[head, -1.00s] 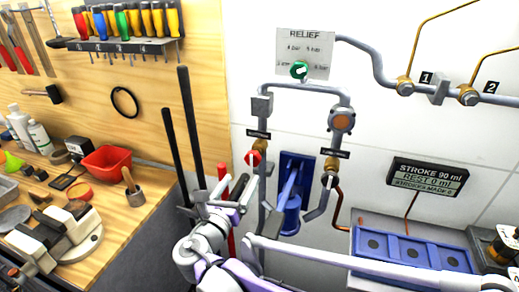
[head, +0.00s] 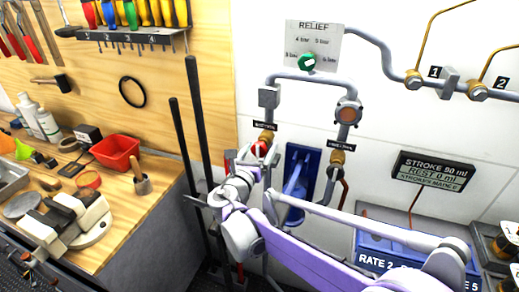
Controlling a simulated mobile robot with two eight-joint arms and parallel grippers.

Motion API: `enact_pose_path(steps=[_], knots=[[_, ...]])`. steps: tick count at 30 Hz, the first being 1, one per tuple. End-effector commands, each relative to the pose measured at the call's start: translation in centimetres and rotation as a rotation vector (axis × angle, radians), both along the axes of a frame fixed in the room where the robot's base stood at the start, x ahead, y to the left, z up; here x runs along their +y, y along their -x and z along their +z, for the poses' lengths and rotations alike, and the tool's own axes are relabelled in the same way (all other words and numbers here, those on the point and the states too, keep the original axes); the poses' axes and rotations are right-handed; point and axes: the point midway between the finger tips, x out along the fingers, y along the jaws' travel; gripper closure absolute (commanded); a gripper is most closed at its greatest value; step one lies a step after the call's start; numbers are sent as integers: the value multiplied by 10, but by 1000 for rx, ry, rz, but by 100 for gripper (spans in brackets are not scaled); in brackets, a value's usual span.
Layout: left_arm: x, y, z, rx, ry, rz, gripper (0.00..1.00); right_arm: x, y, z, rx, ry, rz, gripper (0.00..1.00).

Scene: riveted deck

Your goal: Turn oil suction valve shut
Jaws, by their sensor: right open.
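The suction valve (head: 268,136) is a brass fitting on the left grey pipe, under a small black label that seems to read suction. Its red handle (head: 261,149) is partly hidden by my right gripper (head: 250,156). That gripper is open, with its fingers at the handle; I cannot tell whether they touch it. The handle's exact angle is hard to make out. My right arm reaches in from the lower right across the front of the pump. My left gripper is out of view.
A second brass valve (head: 337,157) sits on the right pipe, beside the blue pump (head: 298,180). The green relief knob (head: 307,62) is above. Tall black bars (head: 196,120) stand left of the gripper. A display (head: 433,171) hangs at right, and a cluttered wooden bench (head: 150,205) is at left.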

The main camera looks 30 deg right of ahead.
Motion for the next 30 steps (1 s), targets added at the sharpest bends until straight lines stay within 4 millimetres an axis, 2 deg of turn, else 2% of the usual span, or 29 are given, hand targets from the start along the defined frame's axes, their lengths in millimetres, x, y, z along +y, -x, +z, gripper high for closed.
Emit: enact_pose_path(steps=[5, 19, 20, 30], knots=[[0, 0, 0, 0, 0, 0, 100, 0, 0, 0, 0, 0, 0, 11], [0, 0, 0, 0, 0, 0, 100, 0, 0, 0, 0, 0, 0, 94], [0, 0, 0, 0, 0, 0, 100, 0, 0, 0, 0, 0, 0, 97], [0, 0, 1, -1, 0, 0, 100, 0, 0, 0, -45, -38, 0, 97]])
